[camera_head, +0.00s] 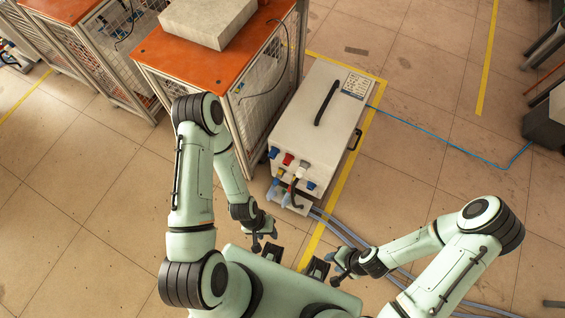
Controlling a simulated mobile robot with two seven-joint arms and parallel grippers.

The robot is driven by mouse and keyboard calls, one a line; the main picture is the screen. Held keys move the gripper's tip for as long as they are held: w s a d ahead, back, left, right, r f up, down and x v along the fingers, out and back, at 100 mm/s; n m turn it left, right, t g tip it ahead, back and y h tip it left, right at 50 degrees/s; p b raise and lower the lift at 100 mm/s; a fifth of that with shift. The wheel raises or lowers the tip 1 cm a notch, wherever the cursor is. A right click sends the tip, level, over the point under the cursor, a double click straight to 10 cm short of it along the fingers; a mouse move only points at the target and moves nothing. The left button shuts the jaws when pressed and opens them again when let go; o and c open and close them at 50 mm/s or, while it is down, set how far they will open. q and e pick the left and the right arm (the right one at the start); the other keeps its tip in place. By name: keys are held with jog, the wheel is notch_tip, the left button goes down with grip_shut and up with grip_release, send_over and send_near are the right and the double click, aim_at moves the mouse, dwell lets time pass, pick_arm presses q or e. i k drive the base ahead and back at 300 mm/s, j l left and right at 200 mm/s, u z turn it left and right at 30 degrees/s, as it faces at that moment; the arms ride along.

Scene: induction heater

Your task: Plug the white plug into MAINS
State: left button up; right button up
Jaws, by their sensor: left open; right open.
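The induction heater (318,112) is a pale box on the floor with a black handle on top. Its near end carries several coloured sockets, including a red one (288,159) and blue ones. A small white piece, perhaps the white plug (299,172), shows among them with a dark cable beside it; whether it is plugged in I cannot tell. No MAINS lettering is readable. My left gripper (263,244) is open and empty, in front of the heater's near end. My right gripper (335,272) is open and empty, further right and nearer to me.
An orange-topped mesh cage (205,57) bearing a grey block (208,20) stands close left of the heater. Grey hoses (345,232) run along the floor from the heater to the right. A blue cable (440,140) crosses clear tiled floor.

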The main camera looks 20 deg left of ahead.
aim_at(301, 172)
jog(key=k+l, duration=0.35)
jog(key=k, duration=0.15)
jog(key=k+l, duration=0.7)
jog(key=k, duration=0.25)
